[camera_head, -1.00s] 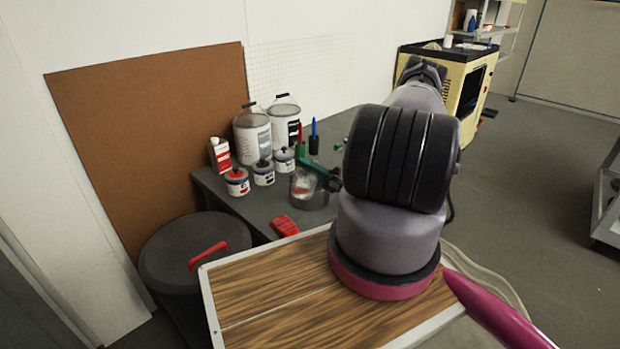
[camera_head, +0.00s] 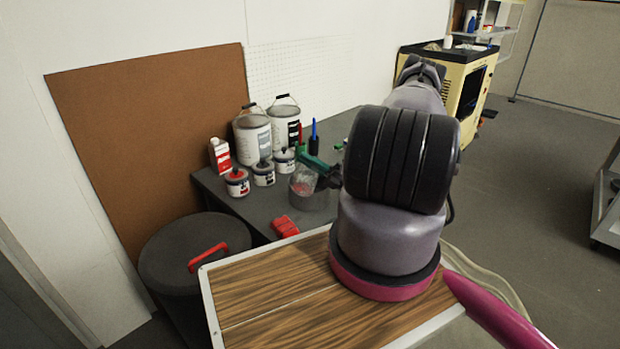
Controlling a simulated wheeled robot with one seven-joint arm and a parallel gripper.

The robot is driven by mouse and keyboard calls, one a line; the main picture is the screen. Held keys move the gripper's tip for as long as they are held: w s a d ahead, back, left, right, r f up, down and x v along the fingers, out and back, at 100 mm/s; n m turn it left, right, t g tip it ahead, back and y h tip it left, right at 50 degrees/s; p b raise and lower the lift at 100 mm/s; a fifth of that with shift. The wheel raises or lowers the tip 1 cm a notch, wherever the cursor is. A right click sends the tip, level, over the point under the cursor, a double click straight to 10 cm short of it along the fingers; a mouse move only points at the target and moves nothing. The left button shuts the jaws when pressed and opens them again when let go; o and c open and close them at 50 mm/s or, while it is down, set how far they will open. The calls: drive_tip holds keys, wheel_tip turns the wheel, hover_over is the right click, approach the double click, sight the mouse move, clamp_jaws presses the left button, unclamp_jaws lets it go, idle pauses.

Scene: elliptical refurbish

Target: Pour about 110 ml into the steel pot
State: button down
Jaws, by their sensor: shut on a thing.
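The steel pot (camera_head: 312,203) stands on the dark grey bench, near its front edge. A clear cup (camera_head: 304,179) with something reddish showing in it is over the pot's mouth and looks tilted. My gripper (camera_head: 325,179) is at the cup's right side, shut on it. My arm hides part of the gripper, and the fingertips are hard to make out. I cannot tell how much liquid is in the cup or the pot, and no stream is clear.
Several paint cans, including a large one (camera_head: 252,135), and a red-white bottle (camera_head: 220,155) stand behind and left of the pot. A green object (camera_head: 312,160) is close behind the gripper. A red object (camera_head: 284,227) lies at the bench's front. A lidded dark bin (camera_head: 193,250) stands left.

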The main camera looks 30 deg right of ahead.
sight(302, 186)
drive_tip(key=shift+w+d+r+m+t, duration=0.15)
drive_tip(key=shift+w+d+m+t, duration=0.05)
drive_tip(key=shift+m+t, duration=0.2)
drive_tip(key=s+a+f+n+g, duration=0.1)
drive_tip(key=s+n+g, duration=0.1)
drive_tip(key=n, duration=0.3)
drive_tip(key=s+a+f+n+g, duration=0.2)
drive_tip(key=n+g, duration=0.2)
drive_tip(key=n, duration=0.1)
drive_tip(key=s+a+f+n+g, duration=0.1)
drive_tip(key=s+a+n+g, duration=0.1)
drive_tip(key=s+n+g, duration=0.1)
drive_tip(key=shift+s+a+f+n+g+h+p, duration=0.1)
drive_tip(key=shift+a+n+g+h+p, duration=0.15)
drive_tip(key=shift+n, duration=0.3)
drive_tip(key=shift+f+n+g+h+p, duration=0.15)
drive_tip(key=shift+n+g, duration=0.2)
drive_tip(key=shift+n, duration=0.2)
drive_tip(key=s+a+f+n+g+h+p, duration=0.1)
drive_tip(key=s+a+f+n+h, duration=0.1)
drive_tip(key=f+n, duration=0.3)
drive_tip(key=shift+s+a+f+n+h, duration=0.45)
drive_tip(key=shift+s+f, duration=0.25)
drive_tip(key=shift+f, duration=0.55)
drive_tip(key=shift+w+r, duration=0.1)
